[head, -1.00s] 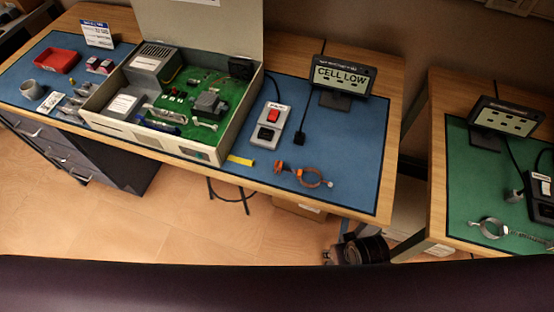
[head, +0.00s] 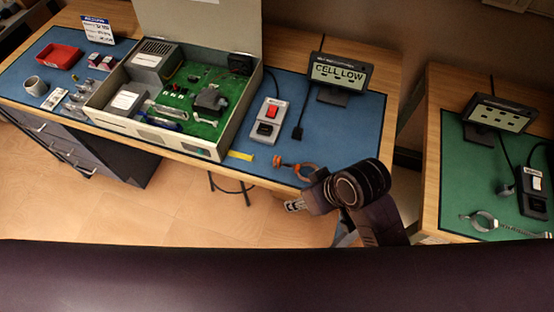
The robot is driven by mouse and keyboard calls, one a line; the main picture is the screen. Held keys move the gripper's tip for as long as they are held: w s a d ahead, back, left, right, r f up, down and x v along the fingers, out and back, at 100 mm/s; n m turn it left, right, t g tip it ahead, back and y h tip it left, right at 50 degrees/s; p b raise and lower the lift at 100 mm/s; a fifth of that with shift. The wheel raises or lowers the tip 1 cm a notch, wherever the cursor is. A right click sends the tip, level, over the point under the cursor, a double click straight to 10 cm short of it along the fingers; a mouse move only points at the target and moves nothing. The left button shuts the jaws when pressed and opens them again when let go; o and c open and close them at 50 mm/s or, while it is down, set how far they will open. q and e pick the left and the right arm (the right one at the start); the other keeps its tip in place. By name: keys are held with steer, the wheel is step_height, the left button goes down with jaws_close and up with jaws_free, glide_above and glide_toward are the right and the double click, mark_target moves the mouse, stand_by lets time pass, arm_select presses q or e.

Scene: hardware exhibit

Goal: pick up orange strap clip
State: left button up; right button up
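My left gripper is not in view.
A yellow strip (head: 241,155) lies left of the clip. Behind are a switch box with a red button (head: 269,120) and a CELL LOW display (head: 340,72). An open case with a green board (head: 205,126) stands left. A second table with a green mat (head: 480,170) is right.

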mark_target(276, 158)
steer(key=w+a+r+n+g, duration=0.1)
steer(key=w+a+n, duration=0.1)
steer(key=a, duration=0.1)
steer(key=w+a+r+n, duration=0.1)
steer(key=w+a+n, duration=0.1)
steer(key=w+a, duration=0.1)
steer(key=w+a+r+n+g+h, duration=0.1)
steer(key=w+a+r+n, duration=0.1)
steer(key=a+n, duration=0.1)
steer(key=shift+w+a+g, duration=0.25)
steer(key=shift+w+g, duration=0.05)
steer(key=shift+w, duration=0.05)
steer(key=w+d+h, duration=0.1)
steer(key=w+d+r+n, duration=0.1)
steer(key=w+d+r+h, duration=0.1)
steer(key=w, duration=0.1)
steer(key=shift+w+r+h, duration=0.1)
steer(key=shift+r+h, duration=0.15)
steer(key=shift+h, duration=0.05)
step_height(276, 158, down, 8)
steer(key=shift+w+d+r+p, duration=0.15)
steer(key=shift+r+p, duration=0.05)
steer(key=shift+p, duration=0.75)
steer(key=shift+c, duration=0.2)
steer(key=c, duration=0.8)
